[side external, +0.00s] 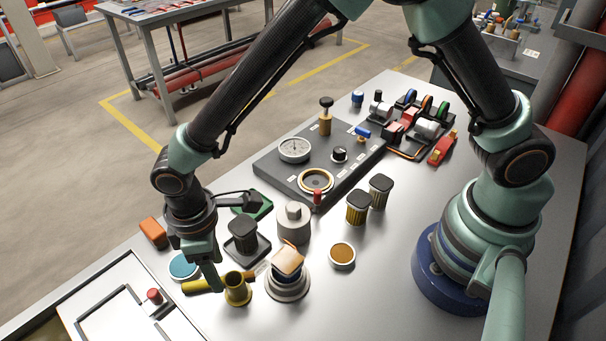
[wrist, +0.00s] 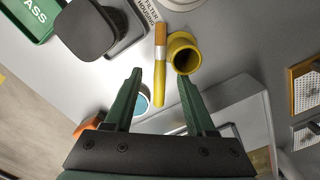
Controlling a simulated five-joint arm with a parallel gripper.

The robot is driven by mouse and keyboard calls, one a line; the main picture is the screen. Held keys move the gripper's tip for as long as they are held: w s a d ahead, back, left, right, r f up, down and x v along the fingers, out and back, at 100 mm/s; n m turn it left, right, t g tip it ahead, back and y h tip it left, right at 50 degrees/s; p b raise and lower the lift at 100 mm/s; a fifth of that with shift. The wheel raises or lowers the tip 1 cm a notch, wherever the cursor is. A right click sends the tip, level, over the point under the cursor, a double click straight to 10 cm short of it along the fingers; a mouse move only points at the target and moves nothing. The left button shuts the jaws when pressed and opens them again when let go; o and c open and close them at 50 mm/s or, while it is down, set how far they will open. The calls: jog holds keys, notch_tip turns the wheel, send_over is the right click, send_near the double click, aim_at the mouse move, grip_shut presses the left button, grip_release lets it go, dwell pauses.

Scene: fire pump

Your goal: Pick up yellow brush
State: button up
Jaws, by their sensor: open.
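The yellow brush (wrist: 160,82) has a yellow handle and an orange-brown head. It lies on the grey bench beside a hollow yellow cylinder (wrist: 184,54). In the side external view the brush (side external: 199,286) lies partly behind my gripper and the yellow cylinder (side external: 238,291). My gripper (wrist: 159,76) is open and empty, pointing down over the brush. In the wrist view the handle shows between its two green fingers. In the side external view my gripper (side external: 212,278) is low near the bench, and its exact height over the brush is hard to tell.
A teal-topped tin (side external: 185,266) and an orange block (side external: 153,232) lie left of my gripper. A dark-capped jar (side external: 243,236) and a round stand with an orange-brown cloth (side external: 288,261) are close by. A gauge panel (side external: 270,160) stands behind.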

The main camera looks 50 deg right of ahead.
jog(key=shift+f, duration=1.35)
grip_shut()
jog(key=shift+r, duration=0.1)
